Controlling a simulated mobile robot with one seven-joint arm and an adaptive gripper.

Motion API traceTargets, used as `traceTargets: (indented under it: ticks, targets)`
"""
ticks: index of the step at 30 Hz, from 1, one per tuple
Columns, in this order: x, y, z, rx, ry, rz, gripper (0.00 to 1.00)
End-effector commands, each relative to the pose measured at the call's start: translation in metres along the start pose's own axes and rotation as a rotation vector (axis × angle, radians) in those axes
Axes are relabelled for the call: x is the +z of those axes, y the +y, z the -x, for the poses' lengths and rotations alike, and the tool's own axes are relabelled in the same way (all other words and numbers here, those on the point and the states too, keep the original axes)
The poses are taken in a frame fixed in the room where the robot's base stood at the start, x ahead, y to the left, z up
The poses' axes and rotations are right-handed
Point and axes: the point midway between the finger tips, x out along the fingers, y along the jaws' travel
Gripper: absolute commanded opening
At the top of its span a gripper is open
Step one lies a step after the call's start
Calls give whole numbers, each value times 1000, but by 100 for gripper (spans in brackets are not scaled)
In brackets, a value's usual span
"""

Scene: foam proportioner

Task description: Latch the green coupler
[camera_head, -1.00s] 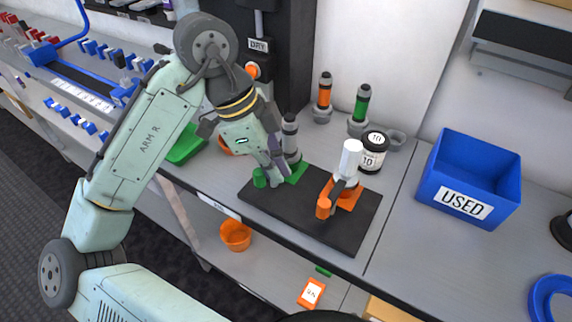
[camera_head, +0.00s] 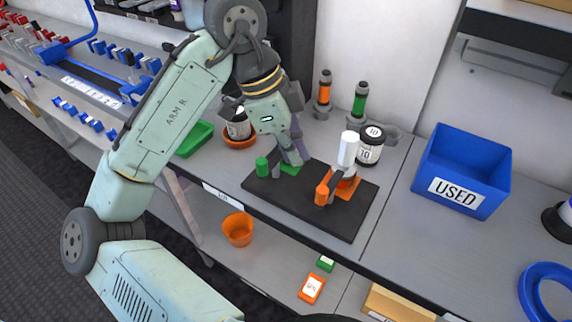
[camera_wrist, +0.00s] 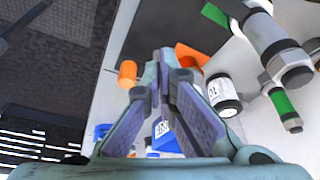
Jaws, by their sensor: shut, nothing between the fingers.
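The green coupler (camera_head: 289,168) is at the back left of the black board (camera_head: 305,212), with an upright green knob (camera_head: 262,167) to its left. My gripper (camera_head: 299,160) is shut and empty, its tips low at the coupler's right side; contact cannot be told. My arm hides most of the coupler's upright body in the head view. In the wrist view, the closed tips (camera_wrist: 165,58) are at the centre, and a grey cylinder (camera_wrist: 268,32) beside a green part (camera_wrist: 214,13) is at the upper right.
A labelled black-and-white jar (camera_head: 370,146) and a green-banded cylinder (camera_head: 359,102) stand behind. A blue USED bin (camera_head: 463,170) is farther right.

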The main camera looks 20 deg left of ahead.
Motion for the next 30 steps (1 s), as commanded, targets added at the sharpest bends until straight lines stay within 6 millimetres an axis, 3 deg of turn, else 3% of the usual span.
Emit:
traceTargets:
  ticks: [6, 12, 30]
  targets:
    - [1, -2, 44, -1, -4, 2, 0]
    - [1, -2, 68, 2, -1, 0, 0]
    - [0, -2, 74, 0, 2, -1, 0]
